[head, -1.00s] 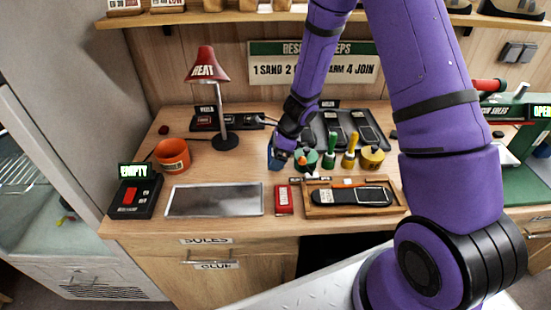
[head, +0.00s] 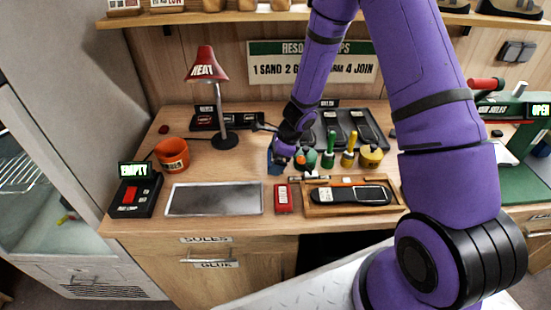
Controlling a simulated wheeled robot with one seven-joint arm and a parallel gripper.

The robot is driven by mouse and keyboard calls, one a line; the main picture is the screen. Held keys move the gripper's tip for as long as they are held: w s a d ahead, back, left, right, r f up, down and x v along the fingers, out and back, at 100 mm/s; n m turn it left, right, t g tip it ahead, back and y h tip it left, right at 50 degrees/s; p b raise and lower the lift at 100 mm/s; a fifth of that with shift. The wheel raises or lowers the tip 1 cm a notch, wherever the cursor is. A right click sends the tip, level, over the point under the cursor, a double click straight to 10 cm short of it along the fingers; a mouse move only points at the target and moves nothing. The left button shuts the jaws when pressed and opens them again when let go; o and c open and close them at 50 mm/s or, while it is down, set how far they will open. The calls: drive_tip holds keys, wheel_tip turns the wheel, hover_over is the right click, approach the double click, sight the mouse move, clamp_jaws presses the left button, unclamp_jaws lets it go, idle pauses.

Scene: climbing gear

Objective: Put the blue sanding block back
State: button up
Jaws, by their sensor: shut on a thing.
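The blue sanding block (head: 272,161) shows as a small blue patch at the back middle of the bench, left of the glue pots. My gripper (head: 277,159) is shut on it, with the fingers partly hidden behind my purple wrist. I cannot tell whether the block touches the bench top.
A green pot (head: 327,160) and a yellow pot (head: 371,157) with brushes stand close on the right. A wooden tray (head: 310,211) holds a black sole in front. A red block (head: 283,198), a metal plate (head: 213,199), a red lamp (head: 208,66) and an orange mug (head: 172,155) stand nearby.

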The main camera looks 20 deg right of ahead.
drive_tip(key=o, duration=0.5)
drive_tip(key=shift+s+d+f, duration=0.1)
drive_tip(key=shift+s+f, duration=0.15)
drive_tip(key=shift+f, duration=0.2)
drive_tip(key=shift+o, duration=0.2)
drive_tip(key=shift+w+r, duration=0.1)
drive_tip(key=shift+r, duration=0.35)
drive_tip(key=v, duration=1.1)
drive_tip(key=s+a+r+n+t, duration=0.1)
drive_tip(key=s+r+n, duration=0.45)
drive_tip(key=r, duration=0.55)
drive_tip(key=s+r+n, duration=0.5)
drive_tip(key=r+n, duration=0.1)
drive_tip(key=r, duration=0.4)
drive_tip(key=s+d+r+n+t+h, duration=0.1)
drive_tip(key=s+r+n, duration=0.3)
drive_tip(key=s, duration=0.4)
drive_tip(key=s+d+r+n+t+h, duration=0.1)
drive_tip(key=s+d+r+n+h, duration=0.1)
drive_tip(key=s+r+n, duration=0.3)
drive_tip(key=s+n+h, duration=0.1)
drive_tip(key=s, duration=0.3)
drive_tip(key=shift+d+r+t, duration=0.3)
drive_tip(key=shift+d+t, duration=0.05)
drive_tip(key=shift+t, duration=0.05)
